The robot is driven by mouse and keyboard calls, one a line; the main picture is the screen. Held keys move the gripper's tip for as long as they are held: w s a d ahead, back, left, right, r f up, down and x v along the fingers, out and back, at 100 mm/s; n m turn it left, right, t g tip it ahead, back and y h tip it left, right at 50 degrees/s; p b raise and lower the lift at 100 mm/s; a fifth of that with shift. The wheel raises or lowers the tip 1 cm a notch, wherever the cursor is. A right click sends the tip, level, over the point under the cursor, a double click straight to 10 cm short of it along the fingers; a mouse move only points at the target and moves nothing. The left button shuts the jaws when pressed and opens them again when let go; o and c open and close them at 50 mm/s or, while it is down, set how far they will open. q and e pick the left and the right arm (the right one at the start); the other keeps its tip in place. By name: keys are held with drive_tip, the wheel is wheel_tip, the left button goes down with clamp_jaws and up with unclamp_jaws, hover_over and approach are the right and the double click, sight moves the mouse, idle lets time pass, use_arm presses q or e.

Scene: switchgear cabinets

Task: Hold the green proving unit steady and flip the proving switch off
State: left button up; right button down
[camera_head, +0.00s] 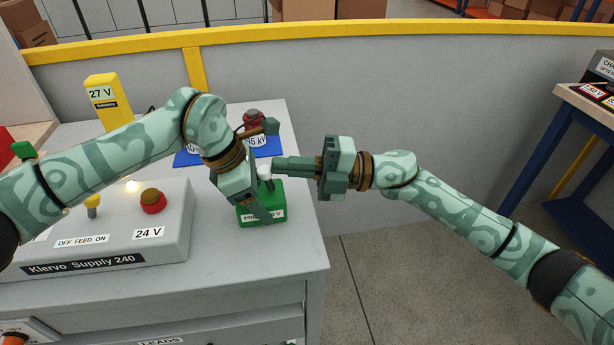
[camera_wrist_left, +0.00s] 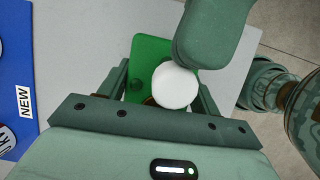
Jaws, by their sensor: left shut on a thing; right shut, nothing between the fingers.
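The green proving unit (camera_head: 274,197) stands near the right edge of the grey bench top, with a white label on its front. My left gripper (camera_head: 260,208) is shut on it from above, and the left wrist view shows a finger on either side of the green body (camera_wrist_left: 150,52). A white round switch knob (camera_head: 264,171) stands up from the unit; it also shows in the left wrist view (camera_wrist_left: 175,86). My right gripper (camera_head: 278,167) is shut and empty, fingertips pointing left, beside the knob. I cannot tell whether they touch. The switch's base is hidden.
A grey supply box (camera_head: 110,225) with a red button (camera_head: 153,204) stands at the left. Behind are a yellow meter (camera_head: 108,102) and a blue plate (camera_head: 185,158) with a red part (camera_head: 254,119). Open floor (camera_head: 370,290) lies right of the bench.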

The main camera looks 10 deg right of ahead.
use_arm(q)
drive_tip(key=shift+s+d, duration=0.15)
use_arm(e)
drive_tip(key=shift+s+a+r, duration=0.15)
drive_tip(key=shift+a+r, duration=0.15)
drive_tip(key=shift+a, duration=0.3)
use_arm(q)
drive_tip(key=shift+f, duration=0.1)
use_arm(e)
drive_tip(key=s+d+r, duration=0.2)
drive_tip(key=d+r, duration=0.4)
drive_tip(key=d, duration=0.6)
drive_tip(key=shift+d+r, duration=0.15)
drive_tip(key=shift+r, duration=0.15)
use_arm(q)
drive_tip(key=shift+a, duration=0.2)
use_arm(e)
drive_tip(key=shift+s, duration=0.1)
use_arm(q)
drive_tip(key=o, duration=1.2)
drive_tip(key=shift+o, duration=0.2)
